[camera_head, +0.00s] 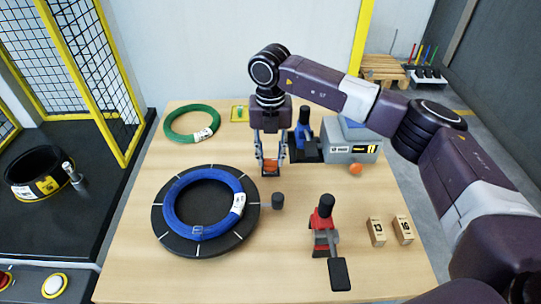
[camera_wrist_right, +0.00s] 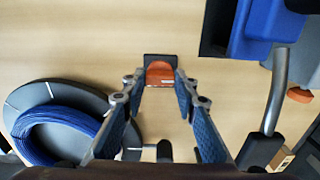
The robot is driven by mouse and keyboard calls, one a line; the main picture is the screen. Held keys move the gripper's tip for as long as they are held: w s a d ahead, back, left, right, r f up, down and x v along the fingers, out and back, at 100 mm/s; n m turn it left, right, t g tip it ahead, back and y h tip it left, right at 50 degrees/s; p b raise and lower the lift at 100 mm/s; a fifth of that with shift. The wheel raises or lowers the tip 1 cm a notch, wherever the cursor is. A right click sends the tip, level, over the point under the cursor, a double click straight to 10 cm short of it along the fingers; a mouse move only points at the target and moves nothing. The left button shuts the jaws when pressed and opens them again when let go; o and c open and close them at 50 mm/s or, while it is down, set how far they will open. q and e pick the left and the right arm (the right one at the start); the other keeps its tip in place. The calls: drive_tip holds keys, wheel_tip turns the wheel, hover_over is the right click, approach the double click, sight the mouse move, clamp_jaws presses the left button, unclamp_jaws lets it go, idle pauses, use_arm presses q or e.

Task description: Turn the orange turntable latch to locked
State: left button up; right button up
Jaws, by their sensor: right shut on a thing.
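The orange turntable latch (camera_head: 271,167) is on the wooden table just right of and behind the black turntable (camera_head: 162,236). My right gripper (camera_head: 271,157) points straight down over the latch and is shut on it. The right wrist view shows the orange latch (camera_wrist_right: 160,73) on a dark base between the fingertips of my right gripper (camera_wrist_right: 159,80). A blue coil (camera_head: 170,203) lies flat on the turntable. The fingers partly hide the latch in the head view, and I cannot tell its lock position. My left gripper is not in view.
A green coil (camera_head: 192,122) lies at the back left. A blue device (camera_head: 303,129) and a grey box (camera_head: 352,148) stand at the back right. A red clamp tool (camera_head: 323,222) and small numbered blocks (camera_head: 376,231) are at the front right.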

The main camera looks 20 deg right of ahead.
sight(271, 160)
drive_tip(key=o, duration=1.2)
drive_tip(key=shift+r, duration=0.1)
drive_tip(key=shift+c, duration=0.2)
wheel_tip(271, 160, up, 12)
